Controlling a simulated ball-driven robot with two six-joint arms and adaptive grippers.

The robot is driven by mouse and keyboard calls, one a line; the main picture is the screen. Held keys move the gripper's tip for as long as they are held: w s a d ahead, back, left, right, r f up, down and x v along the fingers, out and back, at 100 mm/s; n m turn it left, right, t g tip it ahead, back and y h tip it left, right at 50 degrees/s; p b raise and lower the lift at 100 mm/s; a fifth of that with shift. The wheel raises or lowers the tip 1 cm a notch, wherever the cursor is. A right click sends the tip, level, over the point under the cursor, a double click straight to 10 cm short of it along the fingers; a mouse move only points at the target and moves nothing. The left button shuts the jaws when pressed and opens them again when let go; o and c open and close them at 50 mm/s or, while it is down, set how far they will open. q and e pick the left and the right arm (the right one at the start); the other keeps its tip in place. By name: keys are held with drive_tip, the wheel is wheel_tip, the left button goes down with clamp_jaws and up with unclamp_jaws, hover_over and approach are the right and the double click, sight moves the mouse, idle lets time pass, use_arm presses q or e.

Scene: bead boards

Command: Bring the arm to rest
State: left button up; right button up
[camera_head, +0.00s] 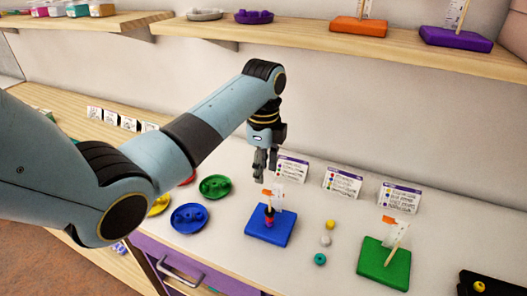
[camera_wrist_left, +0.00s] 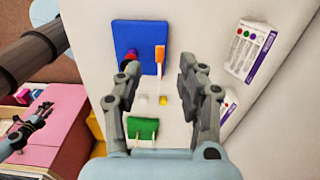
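My left gripper (camera_head: 265,163) hangs over the white worktop, behind the blue board (camera_head: 269,226). In the left wrist view its two fingers (camera_wrist_left: 158,85) stand apart with nothing between them. The blue board, which also shows in the wrist view (camera_wrist_left: 127,38), bears an upright peg with dark and red beads and an orange-topped tag. The gripper is above the board's level and apart from it. What looks like my right gripper (camera_wrist_left: 36,124) shows small at the left of the wrist view, over a pink surface; its finger state is unclear. It does not show in the head view.
A green board (camera_head: 385,262) with a peg stands to the right. Loose yellow, white and teal (camera_head: 320,259) beads lie between the boards. Green (camera_head: 215,186) and blue (camera_head: 189,218) dishes sit left. Cards (camera_head: 342,182) stand behind. A wooden shelf (camera_head: 330,40) runs above.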

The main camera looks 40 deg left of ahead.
use_arm(q)
wheel_tip(320, 180, up, 6)
drive_tip(key=s+d+f+n+t, duration=0.1)
drive_tip(key=s+d+f+n, duration=0.15)
drive_tip(key=s, duration=0.45)
drive_tip(key=s+d+f+n+t, duration=0.1)
drive_tip(key=s+f+n, duration=0.1)
drive_tip(key=s+n, duration=0.3)
drive_tip(key=s+d+r+n+t, duration=0.1)
drive_tip(key=s+r+n, duration=0.15)
drive_tip(key=s, duration=0.45)
drive_tip(key=s+d+r+n+t, duration=0.1)
drive_tip(key=s+r+n, duration=0.1)
drive_tip(key=s+n, duration=0.35)
wheel_tip(320, 180, down, 35)
drive_tip(key=s+a+m+g+y+b, duration=0.1)
drive_tip(key=s+a+g+b, duration=0.15)
drive_tip(key=b, duration=0.75)
drive_tip(key=s+f+b, duration=0.3)
drive_tip(key=s+f, duration=0.3)
drive_tip(key=f, duration=0.3)
drive_tip(key=s+a+f+b, duration=0.1)
drive_tip(key=s+f+b, duration=0.3)
drive_tip(key=f, duration=0.5)
drive_tip(key=s+f+b, duration=0.3)
drive_tip(key=s+f, duration=0.6)
drive_tip(key=f, duration=0.1)
drive_tip(key=shift+a, duration=0.15)
